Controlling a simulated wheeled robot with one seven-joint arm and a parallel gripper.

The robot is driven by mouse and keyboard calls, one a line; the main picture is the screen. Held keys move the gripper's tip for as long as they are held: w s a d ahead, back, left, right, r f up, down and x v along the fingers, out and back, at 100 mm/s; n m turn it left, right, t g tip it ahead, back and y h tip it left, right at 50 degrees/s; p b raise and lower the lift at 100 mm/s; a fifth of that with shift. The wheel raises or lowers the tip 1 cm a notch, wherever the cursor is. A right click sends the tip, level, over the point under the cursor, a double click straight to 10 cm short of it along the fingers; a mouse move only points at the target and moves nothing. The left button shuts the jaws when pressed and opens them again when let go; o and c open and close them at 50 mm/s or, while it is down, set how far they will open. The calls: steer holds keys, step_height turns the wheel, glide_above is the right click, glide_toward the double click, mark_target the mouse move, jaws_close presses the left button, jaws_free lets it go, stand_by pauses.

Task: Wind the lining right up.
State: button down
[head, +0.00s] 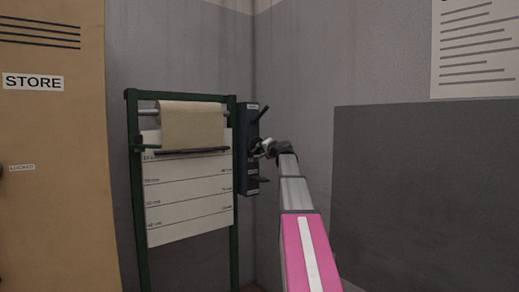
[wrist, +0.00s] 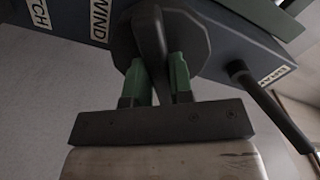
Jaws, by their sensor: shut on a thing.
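The tan lining (head: 190,126) hangs from a roller at the top of a green stand. Its lower end, with a dark bar (head: 192,151), is near the top line of the white marked board (head: 188,193). A dark blue control box (head: 250,140) is on the stand's right side. My gripper (head: 264,148) is at the box. In the wrist view my gripper's green fingers (wrist: 156,80) are shut on the dark grip of the WIND knob (wrist: 150,40), one on each side. The knob's round base is partly hidden by the fingers.
In the wrist view, a black lever (wrist: 272,105) sticks out beside a partly cut-off label (wrist: 273,75), right of my fingers. Another cut-off label ends in "TCH" (wrist: 40,14).

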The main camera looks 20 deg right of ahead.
steer(key=shift+m, duration=1)
steer(key=shift+m, duration=1.7)
steer(key=shift+m, duration=0.4)
steer(key=c, duration=0.9)
jaws_free()
steer(key=shift+s, duration=0.1)
